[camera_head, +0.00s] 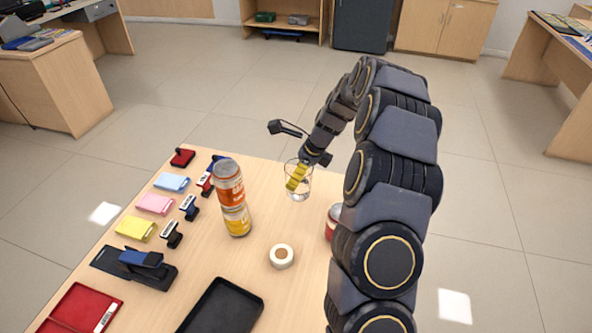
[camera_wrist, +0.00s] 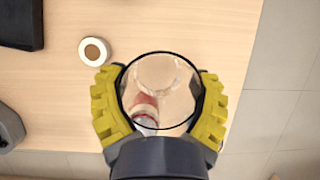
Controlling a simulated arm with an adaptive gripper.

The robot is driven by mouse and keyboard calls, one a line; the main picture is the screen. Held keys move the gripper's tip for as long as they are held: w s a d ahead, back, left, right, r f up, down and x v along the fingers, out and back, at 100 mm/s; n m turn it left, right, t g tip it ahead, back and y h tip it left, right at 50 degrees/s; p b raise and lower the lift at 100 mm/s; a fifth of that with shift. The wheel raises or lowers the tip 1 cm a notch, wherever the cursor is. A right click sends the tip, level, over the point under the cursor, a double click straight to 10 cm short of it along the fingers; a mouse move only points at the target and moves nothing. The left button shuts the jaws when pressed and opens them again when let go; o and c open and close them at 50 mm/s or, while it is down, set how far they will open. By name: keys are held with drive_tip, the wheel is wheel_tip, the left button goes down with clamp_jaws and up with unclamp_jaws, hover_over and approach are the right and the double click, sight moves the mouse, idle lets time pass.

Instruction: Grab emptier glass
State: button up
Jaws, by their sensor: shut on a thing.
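A clear glass (camera_head: 299,194) is at the far right part of the counter in the head view, upright as far as I can see. My gripper (camera_head: 297,177) has its yellow fingers closed around it. In the wrist view, my gripper (camera_wrist: 160,105) has one finger on each side of the round glass rim, and the glass (camera_wrist: 170,75) looks clear, with no liquid I can make out. A red and white shape shows through it. I cannot tell whether its base touches the counter. No second glass is clearly visible.
An orange can (camera_head: 229,183) stands on a yellow can (camera_head: 237,221) left of the glass. A red can (camera_head: 332,222) is partly behind my arm. A tape roll (camera_head: 281,256) and black tray (camera_head: 222,308) lie nearer. Stamps, pads and a stapler (camera_head: 135,262) line the left.

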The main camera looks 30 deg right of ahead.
drive_tip(key=shift+s+a+r, duration=0.25)
drive_tip(key=shift+s+r, duration=0.05)
drive_tip(key=shift+s, duration=0.3)
idle(0.3)
